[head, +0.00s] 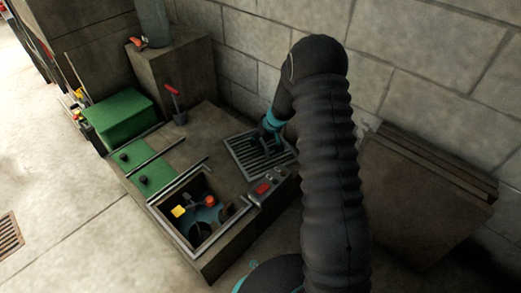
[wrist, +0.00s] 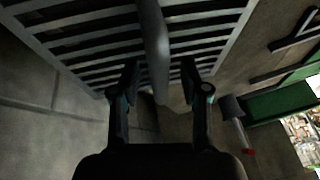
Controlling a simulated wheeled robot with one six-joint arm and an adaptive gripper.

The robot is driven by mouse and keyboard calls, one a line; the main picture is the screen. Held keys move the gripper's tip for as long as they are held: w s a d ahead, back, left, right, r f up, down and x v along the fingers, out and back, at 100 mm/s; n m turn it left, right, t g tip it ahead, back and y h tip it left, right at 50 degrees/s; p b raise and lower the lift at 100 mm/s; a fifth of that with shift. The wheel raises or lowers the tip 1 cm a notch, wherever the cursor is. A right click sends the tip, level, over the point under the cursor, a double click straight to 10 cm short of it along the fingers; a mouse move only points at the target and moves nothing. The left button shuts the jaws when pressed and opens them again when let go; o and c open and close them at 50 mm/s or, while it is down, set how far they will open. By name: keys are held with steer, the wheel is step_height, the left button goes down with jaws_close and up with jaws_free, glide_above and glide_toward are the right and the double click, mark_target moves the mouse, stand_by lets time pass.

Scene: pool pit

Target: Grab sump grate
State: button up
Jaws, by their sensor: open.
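The sump grate (head: 248,158) is a slatted metal panel lying on the concrete block, right of the open pit in the head view. In the wrist view the grate (wrist: 80,42) fills the top, with a grey bar (wrist: 152,40) standing out across its slats. My gripper (head: 266,142) is over the grate in the head view. In the wrist view my gripper (wrist: 160,75) is open, one finger on each side of the bar. I cannot tell whether either finger touches it. My arm and gripper hide part of the grate.
The open pit (head: 158,208) holds a yellow piece and an orange-red float. A panel with a red button (head: 263,188) sits in front of the grate. A red-handled tool (head: 175,100) stands behind. Green covers (head: 152,175) lie left; a block wall rises behind.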

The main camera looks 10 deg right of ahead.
jaws_close()
steer(key=shift+r, duration=0.1)
